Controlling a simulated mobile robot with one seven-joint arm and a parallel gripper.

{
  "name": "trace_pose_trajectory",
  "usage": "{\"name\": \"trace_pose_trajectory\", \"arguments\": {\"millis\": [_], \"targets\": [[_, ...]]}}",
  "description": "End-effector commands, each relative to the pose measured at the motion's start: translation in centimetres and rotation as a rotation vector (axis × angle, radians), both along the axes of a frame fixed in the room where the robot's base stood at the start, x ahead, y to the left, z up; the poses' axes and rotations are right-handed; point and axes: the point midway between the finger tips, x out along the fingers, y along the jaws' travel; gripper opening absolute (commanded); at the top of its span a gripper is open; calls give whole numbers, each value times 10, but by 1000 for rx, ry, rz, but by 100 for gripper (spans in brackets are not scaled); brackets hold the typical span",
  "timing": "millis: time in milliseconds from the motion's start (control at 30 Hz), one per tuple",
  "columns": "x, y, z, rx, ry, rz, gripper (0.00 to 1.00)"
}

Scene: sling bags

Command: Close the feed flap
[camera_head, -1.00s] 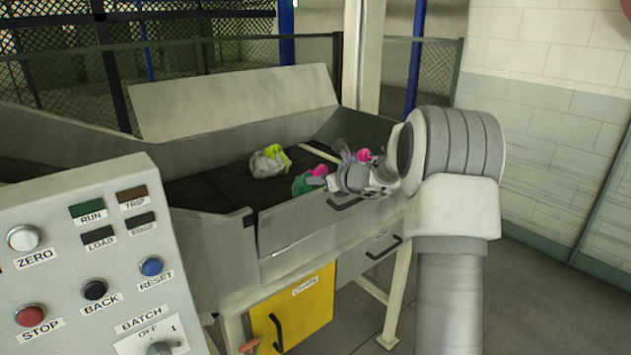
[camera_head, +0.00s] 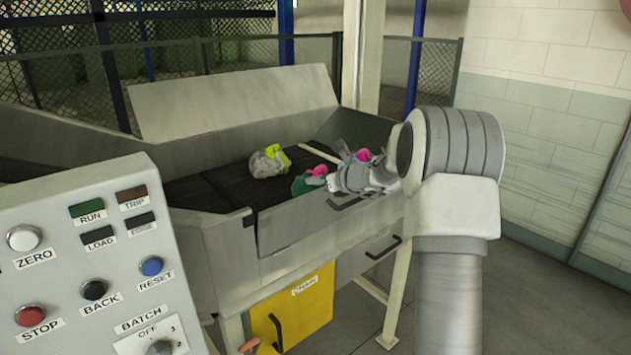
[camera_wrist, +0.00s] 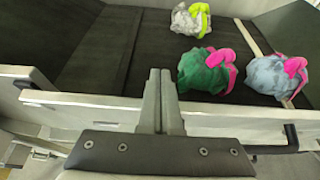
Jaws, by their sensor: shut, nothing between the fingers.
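The feed flap (camera_head: 300,222) is the long grey panel along the front of the feed trough. It stands roughly upright, with a dark bar handle (camera_head: 345,202) on its outer face. The flap also crosses the wrist view (camera_wrist: 230,122) from left to right. I cannot tell whether it is fully shut. My gripper (camera_head: 336,178) is shut and empty at the flap's top edge, right of its middle. In the wrist view its fingers (camera_wrist: 160,80) overlap the flap's upper edge; whether they touch it is unclear.
On the dark belt (camera_head: 215,188) lie a grey bag with a lime strap (camera_head: 266,163), a green bag with a pink strap (camera_wrist: 203,72) and a grey-blue bag with a pink strap (camera_wrist: 268,76). A button panel (camera_head: 90,260) stands at left. A yellow door (camera_head: 300,310) sits below.

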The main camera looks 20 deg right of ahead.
Motion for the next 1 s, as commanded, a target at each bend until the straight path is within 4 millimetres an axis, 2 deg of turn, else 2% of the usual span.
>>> {"name": "trace_pose_trajectory", "arguments": {"millis": [133, 267, 800, 1000], "targets": [[-3, -2, 1, 0, 0, -1, 0], [-16, -7, 7, -2, -2, -2, 0], [-117, -43, 53, -1, -1, -3, 0], [-143, -52, 64, 0, 0, -1, 0]]}}
